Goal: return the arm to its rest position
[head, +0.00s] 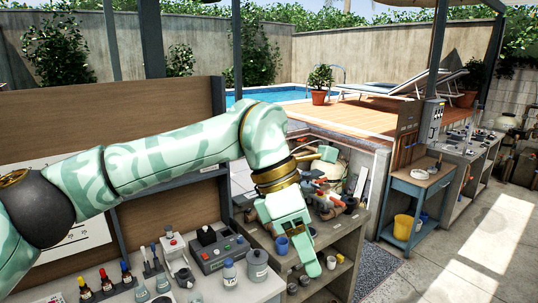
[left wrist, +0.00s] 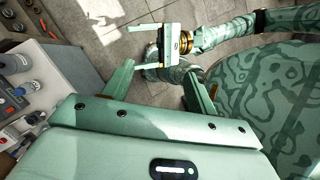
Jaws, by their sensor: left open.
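My left arm, pale green with darker swirls, reaches in from the left of the head view and bends down near the middle. Its gripper (head: 299,256) hangs over the wooden shelf unit, fingers pointing down. In the left wrist view my left gripper (left wrist: 160,78) has its two fingers wide apart with nothing between them. My right gripper (left wrist: 134,48) shows beyond them in the left wrist view, above the paved floor. Its two fingers point left and stand apart, with nothing seen between them. The right arm is not in the head view.
A bench (head: 205,292) with bottles and instruments lies below my left arm. The shelf unit (head: 345,252) holds pots and tools. A blue side table (head: 413,183) stands to the right, with a yellow bucket (head: 403,227) on its lower shelf. Paved floor at the right is clear.

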